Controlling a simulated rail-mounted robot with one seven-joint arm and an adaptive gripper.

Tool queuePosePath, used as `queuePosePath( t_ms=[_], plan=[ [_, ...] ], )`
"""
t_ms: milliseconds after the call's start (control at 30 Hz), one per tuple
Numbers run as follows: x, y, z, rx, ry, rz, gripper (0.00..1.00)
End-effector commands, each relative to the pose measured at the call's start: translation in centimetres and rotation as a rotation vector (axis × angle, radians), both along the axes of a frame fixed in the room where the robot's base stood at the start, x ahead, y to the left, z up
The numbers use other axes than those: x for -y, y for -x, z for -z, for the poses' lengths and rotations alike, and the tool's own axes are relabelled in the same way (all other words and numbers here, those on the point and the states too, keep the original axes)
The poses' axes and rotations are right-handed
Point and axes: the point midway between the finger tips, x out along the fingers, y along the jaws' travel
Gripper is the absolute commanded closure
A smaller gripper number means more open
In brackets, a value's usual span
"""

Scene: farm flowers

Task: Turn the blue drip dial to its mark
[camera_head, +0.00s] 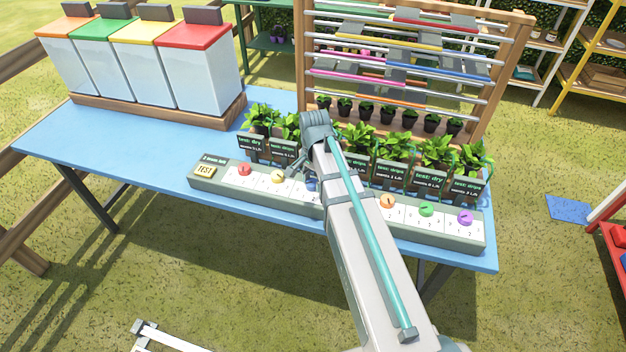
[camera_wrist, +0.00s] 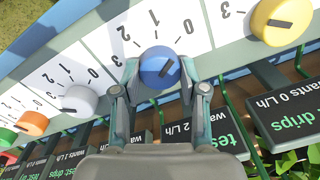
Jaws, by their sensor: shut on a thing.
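The blue dial (camera_wrist: 160,67) sits on a white scale plate numbered 0 to 3 in the wrist view. My gripper (camera_wrist: 158,84) is shut on the dial, one finger on each side. In the head view, my gripper (camera_head: 308,172) is at the middle of the control strip (camera_head: 340,208), and my arm hides most of the blue dial there. A dark sign (camera_wrist: 168,133) just below the dial in the wrist view reads "2 L/h", partly covered by my gripper.
A yellow dial (camera_wrist: 284,22) and a grey-white dial (camera_wrist: 79,100) flank the blue one. Potted plants with signs (camera_head: 428,181) stand close behind the strip. Lidded bins (camera_head: 205,75) and a rack (camera_head: 520,40) stand at the back. The blue table (camera_head: 110,140) is clear at left.

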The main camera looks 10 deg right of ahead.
Motion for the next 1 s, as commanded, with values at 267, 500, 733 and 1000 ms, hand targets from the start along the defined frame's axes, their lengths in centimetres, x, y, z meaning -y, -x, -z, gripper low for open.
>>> queuePosePath(
  t_ms=[267, 500, 733, 1000],
  plan=[
    [0.02, -0.05, -0.09, -0.001, 0.000, -0.181, 0.92],
    [-0.01, -0.12, -0.11, -0.001, 0.001, -0.405, 0.92],
    [-0.06, -0.16, -0.11, 0.000, 0.001, -0.623, 0.92],
    [-0.12, -0.21, -0.09, 0.000, 0.001, -0.879, 0.92]
  ],
)
